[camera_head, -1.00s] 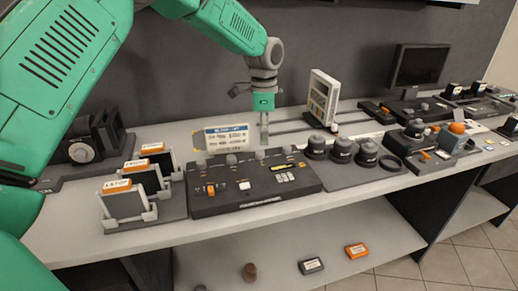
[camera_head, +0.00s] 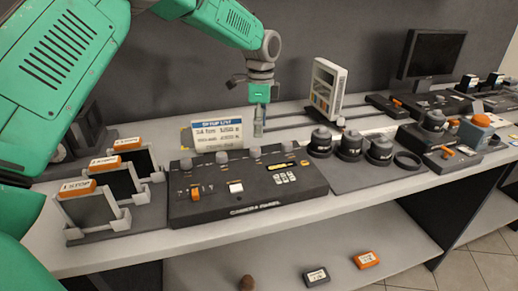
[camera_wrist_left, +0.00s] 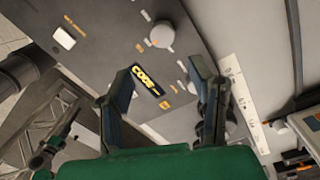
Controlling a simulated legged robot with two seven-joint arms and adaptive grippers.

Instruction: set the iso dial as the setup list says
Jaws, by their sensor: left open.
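The camera panel (camera_head: 250,208) is a dark box on the bench with a row of grey dials along its back edge, an orange control and a white button. Which of the dials is the iso one cannot be read. The setup list (camera_head: 218,134) is a white card with a blue header standing behind the panel; its small text is blurred. My left gripper (camera_head: 259,126) is open and empty, pointing down above the panel's back edge. In the left wrist view its two fingers (camera_wrist_left: 163,72) stand apart over the panel, with a grey dial (camera_wrist_left: 162,35) beyond them. My right gripper is not in view.
Three framed filters with orange tags (camera_head: 103,162) stand left of the panel. Several dark lenses (camera_head: 349,146) stand to its right. A white upright box (camera_head: 325,90) stands behind them. Small cases (camera_head: 367,260) lie on the lower shelf.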

